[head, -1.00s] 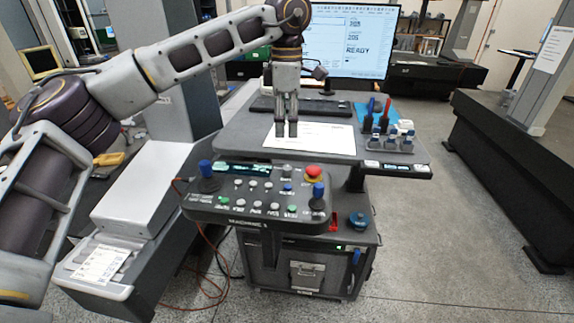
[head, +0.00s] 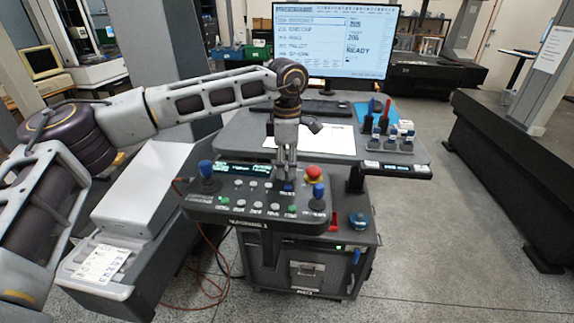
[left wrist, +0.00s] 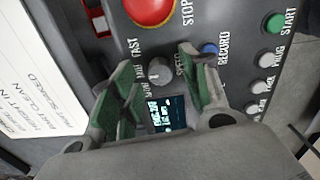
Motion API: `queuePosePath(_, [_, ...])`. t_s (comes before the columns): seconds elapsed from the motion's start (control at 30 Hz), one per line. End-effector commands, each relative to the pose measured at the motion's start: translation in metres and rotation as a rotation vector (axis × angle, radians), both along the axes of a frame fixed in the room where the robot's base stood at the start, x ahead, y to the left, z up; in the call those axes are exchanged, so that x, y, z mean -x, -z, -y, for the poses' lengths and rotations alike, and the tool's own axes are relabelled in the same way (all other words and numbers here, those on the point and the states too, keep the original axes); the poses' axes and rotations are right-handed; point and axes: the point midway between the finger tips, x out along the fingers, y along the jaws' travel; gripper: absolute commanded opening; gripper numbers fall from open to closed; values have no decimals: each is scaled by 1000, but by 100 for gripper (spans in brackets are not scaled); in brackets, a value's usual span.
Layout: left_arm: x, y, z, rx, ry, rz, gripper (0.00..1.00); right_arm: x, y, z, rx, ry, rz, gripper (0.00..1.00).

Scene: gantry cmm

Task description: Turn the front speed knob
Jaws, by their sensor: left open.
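The front speed knob (left wrist: 160,70) is a small grey round knob on the dark control panel (head: 250,217). In the left wrist view it lies between "SLOW", "FAST" and "SPEED" lettering. My left gripper (head: 286,178) points down over the upper right part of the panel. It is open, with the green-padded fingers (left wrist: 156,62) on either side of the knob in the left wrist view. I cannot tell whether they touch it. In the head view the gripper hides the knob. My right gripper is not in view.
A red stop button (head: 313,173) sits close to the right of the gripper. Blue-topped joysticks (head: 206,170) (head: 318,192) stand at both panel ends. A blue record button (left wrist: 209,48) is beside one finger. A paper sheet (head: 335,140) lies on the desk behind.

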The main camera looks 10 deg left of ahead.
Motion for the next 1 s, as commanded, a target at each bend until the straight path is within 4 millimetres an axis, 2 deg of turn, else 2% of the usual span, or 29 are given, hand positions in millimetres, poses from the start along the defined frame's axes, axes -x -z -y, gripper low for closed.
queuePosePath(0.4, [0, 6, 0, 0, 0, -1, 46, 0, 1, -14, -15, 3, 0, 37])
queuePosePath(0.77, [0, 6, 0, 0, 0, -1, 1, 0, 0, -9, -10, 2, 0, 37])
queuePosePath(1.0, [0, 6, 0, 0, -1, -1, 0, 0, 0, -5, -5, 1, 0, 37])
